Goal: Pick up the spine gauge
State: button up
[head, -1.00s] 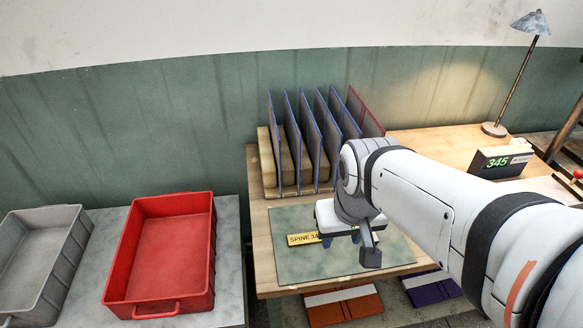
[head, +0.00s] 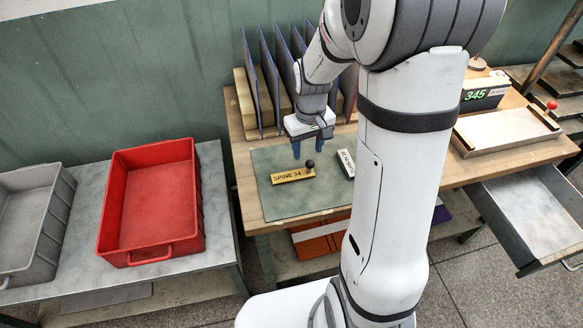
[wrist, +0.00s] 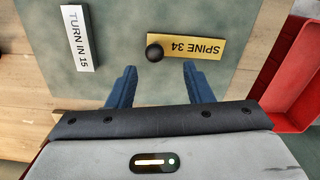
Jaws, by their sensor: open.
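The spine gauge (head: 290,175) is a yellow bar marked SPINE 34 with a dark round knob at one end. It lies on the grey-green mat (head: 270,205) on the wooden table. In the wrist view the spine gauge (wrist: 190,48) lies ahead of the fingertips, its knob in front of the gap between them. My gripper (head: 308,150) is above the mat, just beyond the gauge in the head view. Its blue fingers, also in the wrist view (wrist: 158,72), are open with nothing between them.
A white TURN IN 15 gauge (wrist: 80,38) lies on the same mat; it also shows in the head view (head: 346,163). Blue-edged boards (head: 265,75) stand in a wooden rack behind. A red bin (head: 152,200) and a grey bin (head: 32,220) stand left.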

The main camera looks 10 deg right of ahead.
aim_at(310, 161)
jog(key=f, duration=0.6)
jog(key=shift+s+d+f, duration=0.15)
jog(key=shift+d+f, duration=0.2)
jog(key=shift+f, duration=0.05)
jog(key=shift+c, duration=0.5)
grip_shut()
